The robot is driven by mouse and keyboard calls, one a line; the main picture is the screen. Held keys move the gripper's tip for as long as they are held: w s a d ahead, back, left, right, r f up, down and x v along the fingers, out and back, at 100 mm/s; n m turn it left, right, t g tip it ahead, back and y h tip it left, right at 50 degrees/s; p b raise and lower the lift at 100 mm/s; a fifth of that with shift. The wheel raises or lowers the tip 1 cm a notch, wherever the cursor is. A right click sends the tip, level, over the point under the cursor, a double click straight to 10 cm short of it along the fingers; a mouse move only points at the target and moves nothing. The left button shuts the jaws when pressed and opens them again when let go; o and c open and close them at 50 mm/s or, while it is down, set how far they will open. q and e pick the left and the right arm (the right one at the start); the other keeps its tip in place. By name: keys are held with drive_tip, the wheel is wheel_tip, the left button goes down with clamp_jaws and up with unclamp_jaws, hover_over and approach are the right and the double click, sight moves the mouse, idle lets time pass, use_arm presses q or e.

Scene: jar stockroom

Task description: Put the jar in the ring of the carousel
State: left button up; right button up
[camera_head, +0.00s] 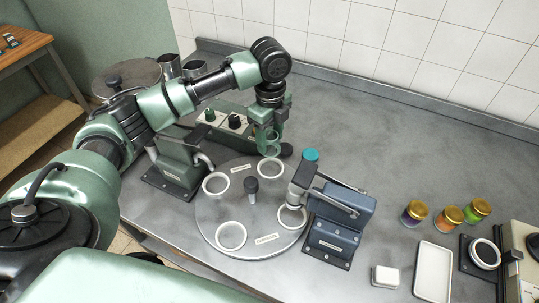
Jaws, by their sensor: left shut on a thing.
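The carousel (208,213) is a round grey disc with several white rings and a dark centre knob. My left gripper (269,141) points down over its back edge, just above the back ring (270,177). It is shut on a greenish, see-through jar (273,149), mostly hidden by the fingers. The jar's lower end appears at or just above the back ring; I cannot tell whether it touches. The left ring (205,186) and front ring (219,238) look empty. The right ring (285,223) lies under the arm of a blue machine. My right gripper is not in view.
The blue machine (341,219) stands right of the carousel, a green machine (177,169) left. A teal round piece (311,154) is behind. Jars with purple (414,213), orange (449,216) and green (477,210) contents stand right, near a white tray (433,270).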

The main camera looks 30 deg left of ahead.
sight(271, 147)
use_arm(q)
wheel_tip(271, 147, down, 4)
drive_tip(key=shift+f+p, duration=0.1)
drive_tip(key=shift+p, duration=0.2)
wheel_tip(271, 147, down, 4)
drive_tip(key=shift+r+p, duration=0.1)
drive_tip(key=shift+p, duration=0.3)
drive_tip(key=shift+f, duration=0.3)
drive_tip(key=shift+f, duration=0.15)
drive_tip(key=o, duration=1.4)
